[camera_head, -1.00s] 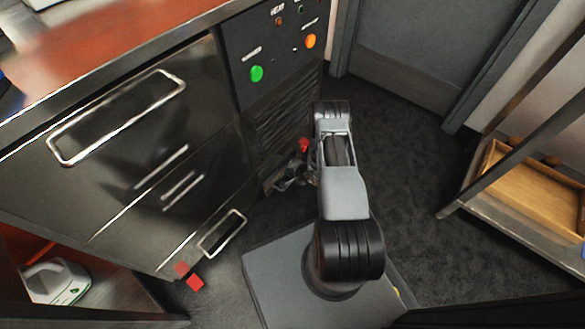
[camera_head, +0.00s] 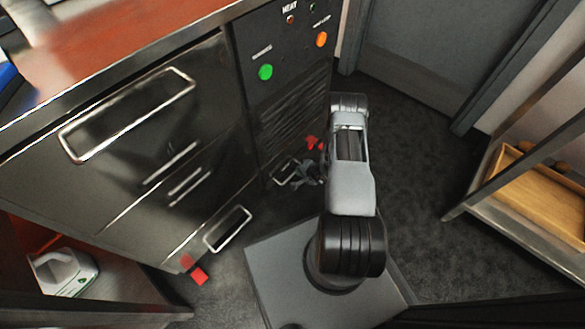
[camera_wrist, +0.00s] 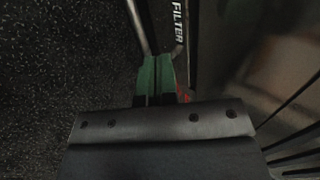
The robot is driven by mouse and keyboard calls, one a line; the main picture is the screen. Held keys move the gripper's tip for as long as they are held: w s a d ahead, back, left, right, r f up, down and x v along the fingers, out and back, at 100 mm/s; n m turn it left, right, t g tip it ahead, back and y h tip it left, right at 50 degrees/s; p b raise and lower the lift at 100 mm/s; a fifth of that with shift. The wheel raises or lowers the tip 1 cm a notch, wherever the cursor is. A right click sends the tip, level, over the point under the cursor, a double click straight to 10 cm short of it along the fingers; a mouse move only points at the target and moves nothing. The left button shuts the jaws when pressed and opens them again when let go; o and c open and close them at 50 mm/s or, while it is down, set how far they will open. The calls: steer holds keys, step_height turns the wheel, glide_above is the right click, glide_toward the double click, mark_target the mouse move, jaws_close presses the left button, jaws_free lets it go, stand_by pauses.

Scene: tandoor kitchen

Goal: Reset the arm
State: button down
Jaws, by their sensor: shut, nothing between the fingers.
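My arm (camera_head: 350,185) rises from my base, bends at the elbow and reaches down beside the dark cabinet front. My gripper (camera_head: 303,172) is low near the bottom of the cabinet, partly hidden by the arm. In the wrist view its green fingertips (camera_wrist: 153,75) are together with nothing between them. They are close to a metal bar (camera_wrist: 142,25) and a panel labelled FILTER (camera_wrist: 240,50); I cannot tell whether they touch it.
A dark steel cabinet with a long drawer handle (camera_head: 125,115) and a green button (camera_head: 265,72) stands at left. A red block (camera_head: 200,275) lies on the floor. A shelf with a wooden tray (camera_head: 540,200) is at right. Dark floor (camera_head: 415,160) is clear between.

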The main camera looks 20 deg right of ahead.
steer(key=p+v, duration=0.3)
steer(key=v, duration=0.5)
steer(key=w+a+r+n+g+y+p, duration=0.15)
steer(key=a+r+p, duration=0.3)
steer(key=r, duration=0.85)
steer(key=w+a+r+n+g+y+p, duration=0.1)
steer(key=w+a+r+n+y+p, duration=0.3)
steer(key=r, duration=0.9)
steer(key=s+a+r+n+g+h+p, duration=0.15)
steer(key=r+p, duration=0.35)
steer(key=r, duration=0.8)
steer(key=s+a+r+n+h+p, duration=0.1)
steer(key=s+r+p, duration=0.4)
steer(key=r, duration=0.8)
steer(key=s+a+r+n+h+p, duration=0.1)
steer(key=s+r+n+h+p, duration=0.2)
steer(key=r+p, duration=0.4)
steer(key=s+a+r+n+g+h+p, duration=0.1)
steer(key=s+r+h+p, duration=0.3)
steer(key=r, duration=1.5)
steer(key=s+n+p, duration=0.1)
steer(key=s+p, duration=0.2)
